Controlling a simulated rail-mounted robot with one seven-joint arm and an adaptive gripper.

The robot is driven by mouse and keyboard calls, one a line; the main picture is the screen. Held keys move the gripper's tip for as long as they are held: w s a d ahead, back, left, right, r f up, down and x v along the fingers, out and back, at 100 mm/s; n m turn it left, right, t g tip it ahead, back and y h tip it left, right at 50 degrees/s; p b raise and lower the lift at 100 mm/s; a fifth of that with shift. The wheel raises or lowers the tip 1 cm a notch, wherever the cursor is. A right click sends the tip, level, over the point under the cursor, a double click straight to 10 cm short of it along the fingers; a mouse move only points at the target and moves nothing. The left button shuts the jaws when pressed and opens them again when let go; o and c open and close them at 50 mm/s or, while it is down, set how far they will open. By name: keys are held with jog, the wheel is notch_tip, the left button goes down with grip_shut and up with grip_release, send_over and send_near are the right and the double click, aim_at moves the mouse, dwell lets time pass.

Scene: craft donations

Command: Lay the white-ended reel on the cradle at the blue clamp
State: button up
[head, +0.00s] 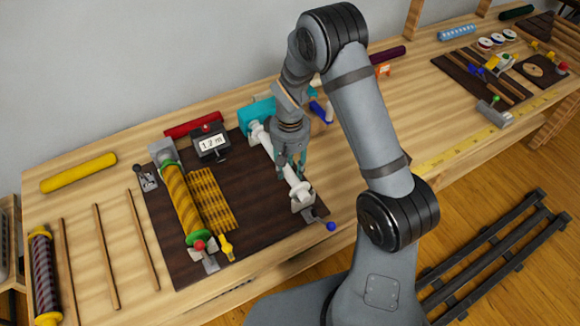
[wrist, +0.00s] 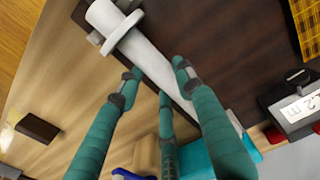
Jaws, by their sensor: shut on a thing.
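The white-ended reel, with a plain white core (head: 265,140), slants over the right side of a dark board. In the wrist view its white end flange (wrist: 122,33) is at upper left. My gripper (head: 290,172) is shut around the reel's middle; its teal fingers also show in the wrist view (wrist: 155,75). A pale cradle block (head: 302,203) is under or just beside the reel's near end, beside the blue-knobbed clamp (head: 331,226). I cannot tell whether the reel touches the cradle. A teal block (head: 258,112) is by its far end.
A gold reel (head: 180,200) with green ends lies at the board's left, by a red-knobbed clamp (head: 199,245). A meter reading 1.2 m (head: 211,143) and a gold mesh strip (head: 211,198) are between. A dark striped reel (head: 43,275) is far left. The board's middle (head: 250,220) is clear.

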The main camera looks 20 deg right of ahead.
jog(key=o, duration=1.1)
jog(key=shift+o, duration=0.5)
jog(key=shift+r, duration=4.05)
jog(key=shift+f, duration=0.1)
jog(key=shift+f, duration=2.9)
